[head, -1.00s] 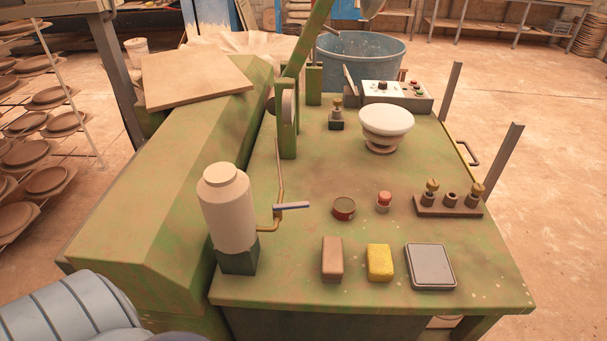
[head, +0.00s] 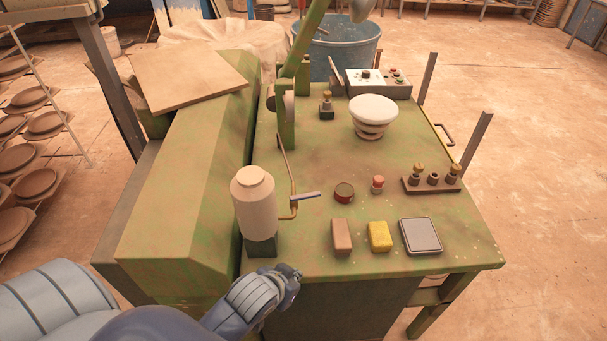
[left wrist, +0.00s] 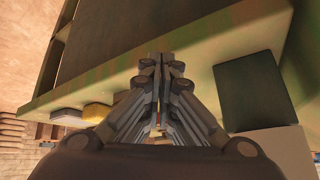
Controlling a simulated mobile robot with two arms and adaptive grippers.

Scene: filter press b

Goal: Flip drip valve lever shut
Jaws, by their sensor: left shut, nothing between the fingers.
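The drip valve lever (head: 305,196) is a blue-grey bar on a brass pipe (head: 293,208). It points right, roughly level, beside a white bottle (head: 254,203) on a dark block (head: 261,247). My left gripper (head: 294,276) is at the table's front edge, in front of and below the lever, apart from it. In the left wrist view its fingers (left wrist: 160,62) are together with nothing between them. The dark block (left wrist: 255,92) shows to their right there; the lever cannot be made out. My right gripper is in neither view.
A brown block (head: 341,236), a yellow sponge (head: 380,237) and a grey pad (head: 420,236) line the front of the green table (head: 440,262). A red-topped button (head: 378,184) and a round tin (head: 344,192) stand right of the lever. A sloped green housing (head: 185,190) lies left.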

